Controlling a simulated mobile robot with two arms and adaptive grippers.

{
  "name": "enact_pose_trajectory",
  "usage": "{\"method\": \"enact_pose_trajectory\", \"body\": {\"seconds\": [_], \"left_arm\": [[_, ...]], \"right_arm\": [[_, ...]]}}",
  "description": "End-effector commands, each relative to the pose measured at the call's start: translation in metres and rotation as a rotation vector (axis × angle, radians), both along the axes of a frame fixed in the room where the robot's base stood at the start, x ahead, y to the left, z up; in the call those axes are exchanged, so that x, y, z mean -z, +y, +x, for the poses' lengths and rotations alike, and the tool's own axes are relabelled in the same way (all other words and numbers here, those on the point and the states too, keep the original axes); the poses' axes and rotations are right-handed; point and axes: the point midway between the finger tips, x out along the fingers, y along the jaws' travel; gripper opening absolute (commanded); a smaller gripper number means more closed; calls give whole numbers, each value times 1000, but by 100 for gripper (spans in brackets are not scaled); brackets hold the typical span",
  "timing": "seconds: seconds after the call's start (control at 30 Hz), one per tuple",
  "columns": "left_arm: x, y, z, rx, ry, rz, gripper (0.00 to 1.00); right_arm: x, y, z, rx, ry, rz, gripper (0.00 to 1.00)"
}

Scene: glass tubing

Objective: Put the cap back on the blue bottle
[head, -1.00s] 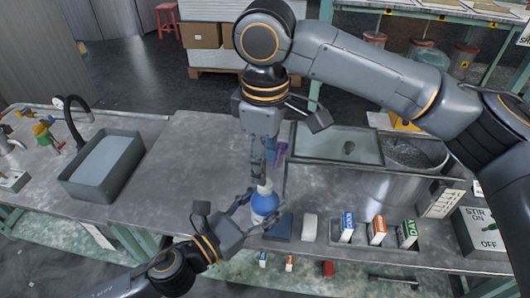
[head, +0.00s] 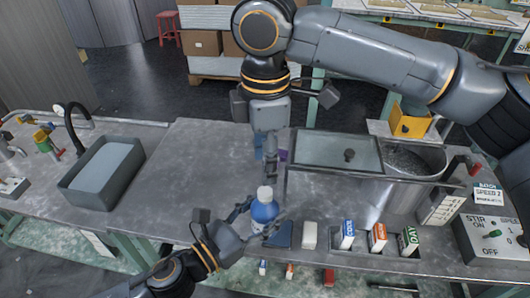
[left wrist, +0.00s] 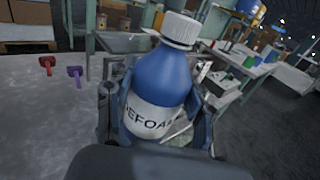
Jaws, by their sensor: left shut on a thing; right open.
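The blue bottle (head: 264,211) stands near the front edge of the bench, gripped at its side by my left gripper (head: 250,222). A white ribbed cap (head: 264,193) sits on its top. In the left wrist view the bottle (left wrist: 160,80) leans in the picture, its white label partly hidden by the fingers, and the cap (left wrist: 181,30) covers the neck. Whether it is fully tightened I cannot tell. My right gripper (head: 267,176) is open and empty, pointing down just behind and above the cap, apart from it.
Blue, white and several labelled boxes (head: 378,236) stand right of the bottle. A purple piece (left wrist: 74,75) and a red piece (left wrist: 47,63) lie on the bench.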

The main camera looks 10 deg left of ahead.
Motion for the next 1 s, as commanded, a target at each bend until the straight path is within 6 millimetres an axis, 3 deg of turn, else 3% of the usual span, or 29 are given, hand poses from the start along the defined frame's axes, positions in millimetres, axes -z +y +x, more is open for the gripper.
{"method": "enact_pose_trajectory", "body": {"seconds": [0.4,0.6,0.87,1.0], "left_arm": [[-1,0,0,0,-1,-1,0],[-1,0,0,0,-1,-1,0],[-1,0,0,0,-1,-1,0],[-1,0,0,0,-1,-1,0]], "right_arm": [[61,0,0,2,2,-2,47],[73,0,0,1,1,-1,47],[73,0,0,1,1,0,47],[73,0,0,1,1,0,20]]}}
